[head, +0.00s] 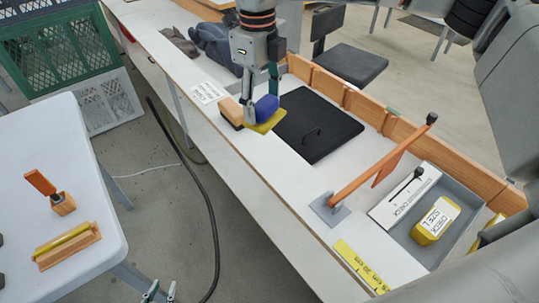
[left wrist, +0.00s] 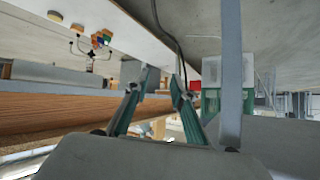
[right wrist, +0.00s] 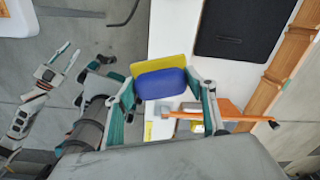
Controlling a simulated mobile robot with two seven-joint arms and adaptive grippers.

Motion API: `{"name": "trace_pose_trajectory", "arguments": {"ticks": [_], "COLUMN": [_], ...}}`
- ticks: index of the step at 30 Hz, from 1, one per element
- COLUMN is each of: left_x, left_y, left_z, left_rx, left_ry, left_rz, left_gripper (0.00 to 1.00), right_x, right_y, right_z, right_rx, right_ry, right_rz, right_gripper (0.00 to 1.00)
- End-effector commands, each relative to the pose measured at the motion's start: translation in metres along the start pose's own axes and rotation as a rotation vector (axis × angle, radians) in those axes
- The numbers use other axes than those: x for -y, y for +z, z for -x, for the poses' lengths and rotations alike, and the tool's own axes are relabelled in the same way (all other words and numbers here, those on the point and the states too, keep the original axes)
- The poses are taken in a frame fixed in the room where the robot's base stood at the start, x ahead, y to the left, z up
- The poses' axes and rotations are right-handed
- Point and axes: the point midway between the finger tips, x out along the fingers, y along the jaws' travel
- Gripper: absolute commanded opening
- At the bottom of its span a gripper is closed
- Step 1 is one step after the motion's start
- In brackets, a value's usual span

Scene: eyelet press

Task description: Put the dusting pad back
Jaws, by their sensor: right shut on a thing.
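The dusting pad is a blue rounded block (head: 266,107) with a flat yellow piece (head: 268,126) under it. My right gripper (head: 262,105) is shut on the blue block, above the near edge of the white bench. In the right wrist view the blue block (right wrist: 160,84) lies between the two fingers, with the yellow piece (right wrist: 158,64) sticking out beyond it. I cannot tell whether the yellow piece touches the bench. My left gripper (head: 160,292) is open and empty, low at the bottom edge of the head view; its spread fingers (left wrist: 158,84) show in the left wrist view.
A tan block with a dark base (head: 231,111) is just left of the pad. A black mat with a handle (head: 318,125) lies right of it. An orange lever (head: 375,165), a grey tray (head: 465,215) and a wooden rail (head: 405,130) are farther right. A white side table (head: 85,160) stands left.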

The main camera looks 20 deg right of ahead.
Motion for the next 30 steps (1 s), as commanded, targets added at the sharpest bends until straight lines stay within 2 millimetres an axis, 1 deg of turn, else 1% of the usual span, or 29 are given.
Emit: {"name": "trace_pose_trajectory", "arguments": {"ticks": [1,3,6,10,12,14,17,30], "left_x": [0.001,0.001,0.0,-0.001,-0.001,-0.001,-0.002,-0.002], "left_y": [-0.003,-0.004,-0.004,-0.001,0.001,0.002,0.003,-0.002], "left_z": [0.002,0.003,0.004,0.005,0.005,0.005,0.005,0.005], "left_rx": [-0.001,-0.001,0.002,0.009,0.013,0.014,0.015,0.007], "left_ry": [0.0,0.0,0.001,0.002,0.003,0.004,0.004,0.004], "left_rz": [0.001,0.002,0.004,0.005,0.005,0.006,0.006,0.005], "left_gripper": [0.24,0.24,0.24,0.24,0.24,0.24,0.24,0.24], "right_x": [0.006,0.013,0.02,0.026,0.027,0.028,0.028,0.025], "right_y": [0.001,0.001,0.001,0.001,0.001,0.0,0.0,0.002], "right_z": [0.011,0.021,0.032,0.04,0.042,0.04,0.025,-0.08], "right_rx": [0.005,0.006,0.007,0.008,0.008,0.007,0.004,0.005], "right_ry": [0.001,0.005,0.012,0.019,0.021,0.022,0.024,0.024], "right_rz": [-0.121,-0.28,-0.468,-0.629,-0.677,-0.699,-0.71,-0.708], "right_gripper": [0.35,0.35,0.35,0.35,0.35,0.35,0.35,0.35]}}
